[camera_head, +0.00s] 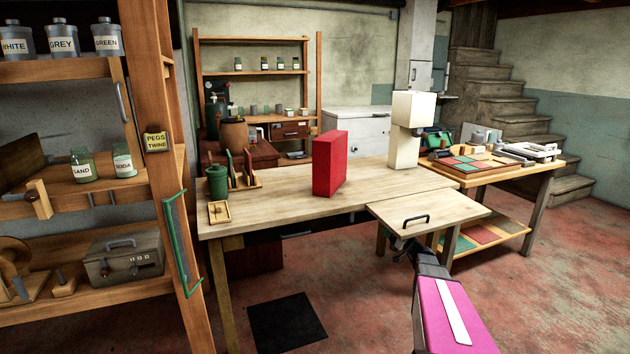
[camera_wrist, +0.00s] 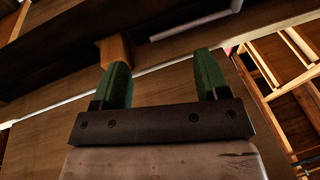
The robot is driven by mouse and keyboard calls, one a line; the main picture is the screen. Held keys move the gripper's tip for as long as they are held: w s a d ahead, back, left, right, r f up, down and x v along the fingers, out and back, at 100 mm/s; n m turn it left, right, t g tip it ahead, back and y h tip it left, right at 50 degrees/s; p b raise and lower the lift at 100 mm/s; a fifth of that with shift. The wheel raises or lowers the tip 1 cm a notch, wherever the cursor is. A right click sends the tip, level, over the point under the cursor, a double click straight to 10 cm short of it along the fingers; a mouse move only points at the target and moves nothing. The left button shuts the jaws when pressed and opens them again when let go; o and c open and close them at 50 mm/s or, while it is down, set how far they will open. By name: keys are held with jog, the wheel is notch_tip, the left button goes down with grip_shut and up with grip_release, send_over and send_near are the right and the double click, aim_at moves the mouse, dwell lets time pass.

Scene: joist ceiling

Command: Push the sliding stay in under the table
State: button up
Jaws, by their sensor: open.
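The pale wooden table (camera_head: 290,215) has a leaf (camera_head: 450,213) with a black handle (camera_head: 414,219) at its right end; the leaf stands out roughly level. The stay is hidden under the leaf in the head view. In the wrist view, a light-brown wooden block (camera_wrist: 115,50), which looks like the stay's end, stands just beyond the left green fingertip. I cannot tell whether they touch. My gripper (camera_wrist: 162,62) is open, with nothing between its fingers, beneath the tabletop. In the head view it is by the leaf's lower front edge (camera_head: 404,250), partly hidden.
A second workbench (camera_head: 530,180) stands close behind the leaf at right. A wooden shelf (camera_head: 90,210) is at left, and a black mat (camera_head: 286,322) lies on the floor. The floor at right is clear.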

jog(key=s+a+f+g, duration=0.3)
jog(key=s+a+g, duration=0.35)
jog(key=a, duration=0.25)
jog(key=s+a+f+g, duration=0.2)
jog(key=s+a+g, duration=0.3)
jog(key=s+a, duration=0.4)
jog(key=s+f+m+g+h, duration=0.2)
jog(key=s+m+g+h, duration=0.3)
jog(key=s+h, duration=0.5)
jog(key=s+g, duration=0.1)
jog(key=s, duration=0.6)
jog(key=shift+s+a+f+h, duration=0.25)
jog(key=shift+f+h, duration=0.1)
jog(key=shift+h, duration=0.05)
jog(key=shift+g, duration=0.25)
